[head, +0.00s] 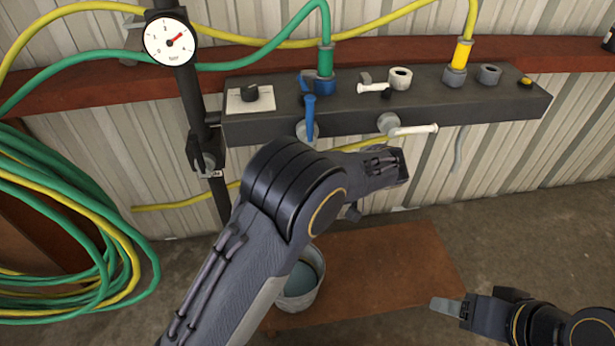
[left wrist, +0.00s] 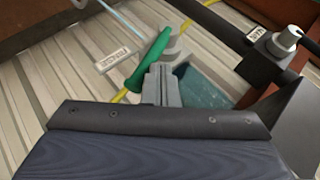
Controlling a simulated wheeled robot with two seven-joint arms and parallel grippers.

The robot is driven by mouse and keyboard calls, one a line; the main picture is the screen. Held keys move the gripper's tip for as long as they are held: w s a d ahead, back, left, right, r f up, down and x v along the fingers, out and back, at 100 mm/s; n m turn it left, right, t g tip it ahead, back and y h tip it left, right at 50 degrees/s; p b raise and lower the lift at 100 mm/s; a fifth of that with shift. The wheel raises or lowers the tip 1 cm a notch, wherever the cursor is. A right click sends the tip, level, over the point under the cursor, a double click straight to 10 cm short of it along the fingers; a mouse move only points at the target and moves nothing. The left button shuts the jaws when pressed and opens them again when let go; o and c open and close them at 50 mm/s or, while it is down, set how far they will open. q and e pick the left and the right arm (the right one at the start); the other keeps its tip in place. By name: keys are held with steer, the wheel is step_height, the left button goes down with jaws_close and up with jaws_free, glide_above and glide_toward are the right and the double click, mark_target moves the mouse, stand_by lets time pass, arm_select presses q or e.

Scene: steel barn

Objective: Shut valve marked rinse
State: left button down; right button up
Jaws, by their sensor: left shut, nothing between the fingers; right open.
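In the left wrist view a green lever handle (left wrist: 150,58) lies aslant just beyond my left gripper (left wrist: 162,70). A small label plate (left wrist: 113,60) sits beside it on the left; its lettering is too small to read surely. The left fingers are shut and empty, with their tips close to the green handle; I cannot tell whether they touch it. In the head view my left arm hides this handle and my left gripper. My right gripper (head: 448,306) is open and empty at the lower right, away from the valves.
A dark manifold (head: 430,97) carries a blue lever (head: 310,117) and a white lever (head: 413,130). A gauge (head: 169,41) is on the pole at left. Coiled hoses (head: 75,240) hang at left.

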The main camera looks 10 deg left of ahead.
arm_select(q)
steer(key=shift+w+d+f+m+y+b, duration=0.15)
steer(key=shift+d+f+y, duration=0.15)
steer(key=shift+f+y, duration=0.2)
steer(key=shift+d+f+m+y+b, duration=0.15)
steer(key=shift+d+f+y, duration=0.1)
steer(key=shift+f+y, duration=0.25)
steer(key=shift+w+d+f+m+y+b, duration=0.15)
steer(key=shift+d+f+y, duration=0.2)
steer(key=shift+f, duration=0.25)
arm_select(e)
steer(key=shift+f, duration=0.35)
arm_select(q)
steer(key=shift+s+f, duration=0.1)
steer(key=shift+f, duration=0.05)
